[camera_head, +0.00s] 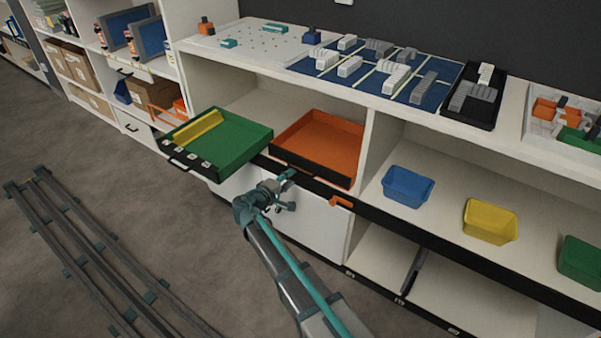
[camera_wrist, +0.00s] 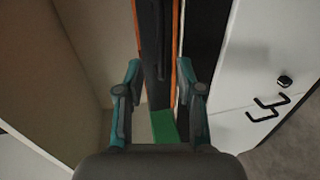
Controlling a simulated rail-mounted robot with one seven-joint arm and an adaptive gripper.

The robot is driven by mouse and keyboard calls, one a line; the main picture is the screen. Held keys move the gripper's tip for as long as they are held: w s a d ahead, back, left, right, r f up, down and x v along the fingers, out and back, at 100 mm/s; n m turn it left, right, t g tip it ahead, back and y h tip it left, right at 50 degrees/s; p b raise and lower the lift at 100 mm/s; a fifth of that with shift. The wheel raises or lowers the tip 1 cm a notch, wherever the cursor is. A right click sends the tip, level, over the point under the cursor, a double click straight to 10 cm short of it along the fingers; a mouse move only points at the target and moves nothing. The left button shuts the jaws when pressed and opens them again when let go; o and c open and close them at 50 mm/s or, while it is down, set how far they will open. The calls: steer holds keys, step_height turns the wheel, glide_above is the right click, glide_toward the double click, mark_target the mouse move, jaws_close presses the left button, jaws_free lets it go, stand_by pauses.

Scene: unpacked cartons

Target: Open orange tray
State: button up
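The orange tray (camera_head: 322,138) sits in the upper shelf bay, with its black front edge facing my side. The green tray (camera_head: 232,143) beside it on the left sticks out from the shelf. My gripper (camera_head: 288,188) is in front of and below the orange tray's front. In the wrist view my gripper (camera_wrist: 160,68) is open, with its fingers apart. The orange tray's dark front and thin orange edge (camera_wrist: 178,45) lie beyond and between the fingers. Contact is not visible. A patch of the green tray (camera_wrist: 163,126) shows below.
A white cabinet front (camera_head: 310,222) lies below the trays. Blue (camera_head: 407,186), yellow (camera_head: 490,221) and green (camera_head: 582,260) bins stand in the bay to the right. Floor rails (camera_head: 85,255) run at left. A small orange bracket (camera_head: 341,202) sits on the shelf's front edge.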

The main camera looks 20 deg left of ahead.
mark_target(300, 171)
steer(key=x, duration=0.7)
steer(key=shift+b, duration=0.3)
jaws_close()
